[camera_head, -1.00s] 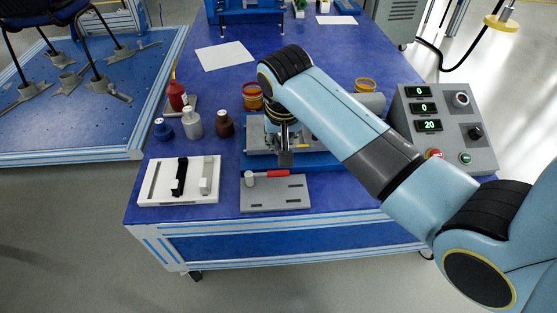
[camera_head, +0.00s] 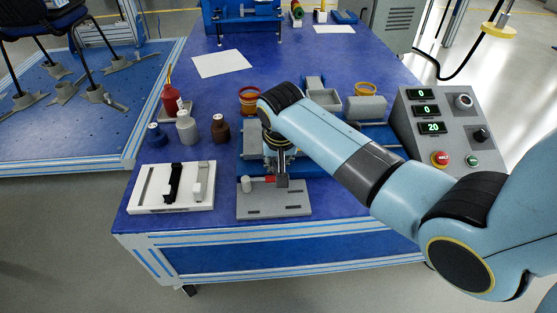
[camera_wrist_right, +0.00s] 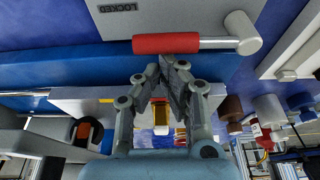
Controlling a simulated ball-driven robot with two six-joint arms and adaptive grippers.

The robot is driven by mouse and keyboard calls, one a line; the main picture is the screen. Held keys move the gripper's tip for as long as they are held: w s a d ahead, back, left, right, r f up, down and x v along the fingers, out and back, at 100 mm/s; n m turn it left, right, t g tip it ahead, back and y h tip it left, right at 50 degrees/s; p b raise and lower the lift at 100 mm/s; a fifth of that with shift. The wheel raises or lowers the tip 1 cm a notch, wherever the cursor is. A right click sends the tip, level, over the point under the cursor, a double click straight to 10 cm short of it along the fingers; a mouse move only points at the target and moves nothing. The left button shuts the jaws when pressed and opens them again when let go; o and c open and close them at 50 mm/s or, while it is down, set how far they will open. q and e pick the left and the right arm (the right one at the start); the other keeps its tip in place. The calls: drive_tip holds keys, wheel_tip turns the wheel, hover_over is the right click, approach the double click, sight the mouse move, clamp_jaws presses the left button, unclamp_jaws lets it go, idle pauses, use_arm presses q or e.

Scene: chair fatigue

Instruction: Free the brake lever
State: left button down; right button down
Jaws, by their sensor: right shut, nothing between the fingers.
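The brake lever has a red handle (camera_head: 259,180) and a pale round pivot (camera_head: 245,184). It lies on a grey plate (camera_head: 275,206) at the table's front edge. In the right wrist view the red handle (camera_wrist_right: 175,43) runs sideways from the metal pivot (camera_wrist_right: 243,34), and the word LOCKED is printed on the plate beyond it. My right gripper (camera_head: 281,182) is shut and empty, at the free end of the handle. In the right wrist view its fingertips (camera_wrist_right: 168,63) are close beside the handle; I cannot tell whether they touch it. My left gripper is out of view.
A white board (camera_head: 147,199) with black and white sliders lies to the left. Behind it stand a white bottle (camera_head: 187,130), a brown bottle (camera_head: 220,130) and a red one (camera_head: 170,100). A control box (camera_head: 443,125) stands right. A blue fixture is behind the plate.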

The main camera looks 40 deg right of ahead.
drive_tip(key=shift+f, duration=0.25)
drive_tip(key=shift+r, duration=0.1)
